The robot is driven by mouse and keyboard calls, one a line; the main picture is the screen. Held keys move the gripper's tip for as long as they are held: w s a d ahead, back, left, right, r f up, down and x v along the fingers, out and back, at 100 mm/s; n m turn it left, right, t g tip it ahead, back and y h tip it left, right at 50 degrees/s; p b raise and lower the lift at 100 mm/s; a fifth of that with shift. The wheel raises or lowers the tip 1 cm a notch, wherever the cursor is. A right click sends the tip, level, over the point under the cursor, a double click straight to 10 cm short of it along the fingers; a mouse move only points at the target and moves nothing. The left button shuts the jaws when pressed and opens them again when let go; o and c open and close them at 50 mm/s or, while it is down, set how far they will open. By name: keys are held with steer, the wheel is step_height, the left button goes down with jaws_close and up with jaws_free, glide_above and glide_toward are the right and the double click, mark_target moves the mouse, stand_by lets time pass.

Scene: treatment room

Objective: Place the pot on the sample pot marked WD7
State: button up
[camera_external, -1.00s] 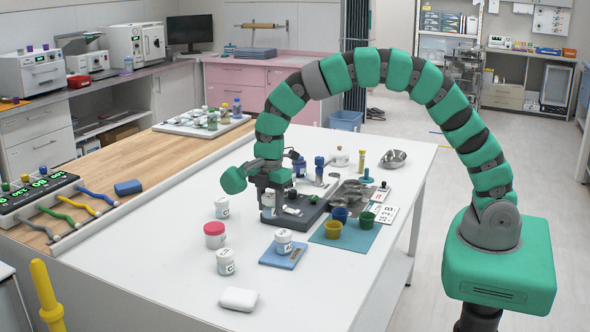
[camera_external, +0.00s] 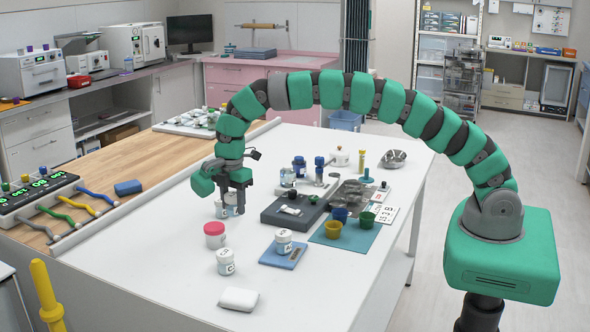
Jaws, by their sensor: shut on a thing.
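My gripper (camera_external: 232,191) points down at the left of the white table, shut on a small white pot (camera_external: 234,200). The held pot is partly hidden by the fingers. It is right by another white pot (camera_external: 221,210) that stands on the table; I cannot tell whether they touch or if one is above the other. A white pot with dark letters (camera_external: 226,264) stands nearer the front, and another lettered white pot (camera_external: 284,241) stands on a small blue mat (camera_external: 279,262). The labels are too small to read, so I cannot tell which is WD7.
A dark grey tray (camera_external: 285,214) is to the right, then a teal mat (camera_external: 358,242) with cups. A white soap-like block (camera_external: 238,299) lies at the front. The front-left table is clear.

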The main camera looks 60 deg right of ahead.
mark_target(214, 226)
steer(key=shift+w+a+f+p, duration=0.1)
steer(key=shift+w+a+p, duration=0.15)
steer(key=shift+w+p, duration=0.45)
steer(key=shift+w+a+f+p, duration=0.1)
steer(key=shift+w+a+p, duration=0.15)
steer(key=shift+w, duration=0.85)
steer(key=w+p, duration=0.2)
steer(key=p, duration=0.1)
steer(key=shift+a, duration=0.3)
steer(key=shift+w+f+p, duration=0.1)
steer(key=shift+w+p, duration=0.1)
steer(key=shift+p, duration=0.15)
steer(key=shift+f, duration=0.15)
step_height(214, 226, down, 4)
steer(key=shift+r+b, duration=0.25)
steer(key=shift+b, duration=0.1)
steer(key=shift+r, duration=0.1)
